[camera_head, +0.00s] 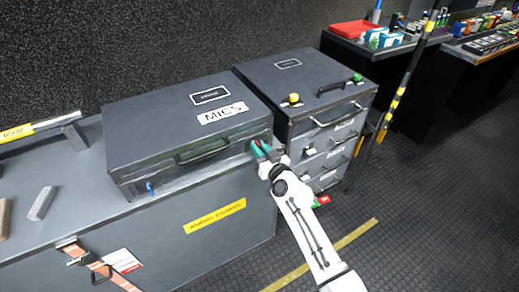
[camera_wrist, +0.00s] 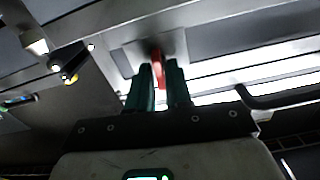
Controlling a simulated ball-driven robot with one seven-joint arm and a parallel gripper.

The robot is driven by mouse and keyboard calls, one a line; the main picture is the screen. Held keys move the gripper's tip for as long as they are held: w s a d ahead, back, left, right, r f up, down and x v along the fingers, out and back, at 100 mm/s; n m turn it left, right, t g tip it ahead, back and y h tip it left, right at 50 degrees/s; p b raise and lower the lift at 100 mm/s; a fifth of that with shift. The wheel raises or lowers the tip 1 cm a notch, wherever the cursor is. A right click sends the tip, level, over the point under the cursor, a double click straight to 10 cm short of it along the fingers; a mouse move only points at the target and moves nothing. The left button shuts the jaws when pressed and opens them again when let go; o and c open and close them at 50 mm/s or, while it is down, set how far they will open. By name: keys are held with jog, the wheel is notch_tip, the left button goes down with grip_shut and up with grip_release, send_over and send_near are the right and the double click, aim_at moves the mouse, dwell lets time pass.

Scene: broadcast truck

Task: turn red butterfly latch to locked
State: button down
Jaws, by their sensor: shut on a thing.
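The red butterfly latch (camera_wrist: 157,64) shows in the wrist view as a small upright red tab between my two green fingers. In the head view a bit of red (camera_head: 265,146) shows at the front right of the black MICS case (camera_head: 152,122), mostly hidden by my fingers. My gripper (camera_head: 259,151) is at that front corner, its fingers shut on the red latch. The gripper also shows in the wrist view (camera_wrist: 159,72), a finger on each side of the tab. Whether the latch sits locked cannot be told.
A blue latch (camera_head: 150,188) is on the case's front left, and a handle (camera_head: 202,151) at its middle. The case stands on a grey trunk (camera_head: 160,228). A drawer unit (camera_head: 322,144) with yellow and green knobs stands close on the right. The floor (camera_head: 400,240) at right is mostly clear.

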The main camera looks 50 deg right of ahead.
jog(key=shift+d+f+m, duration=0.15)
jog(key=shift+m, duration=3.95)
jog(key=shift+d+f+m, duration=0.1)
jog(key=shift+m, duration=4.3)
jog(key=c, duration=1.2)
grip_release()
jog(key=shift+c, duration=0.2)
jog(key=shift+s, duration=0.15)
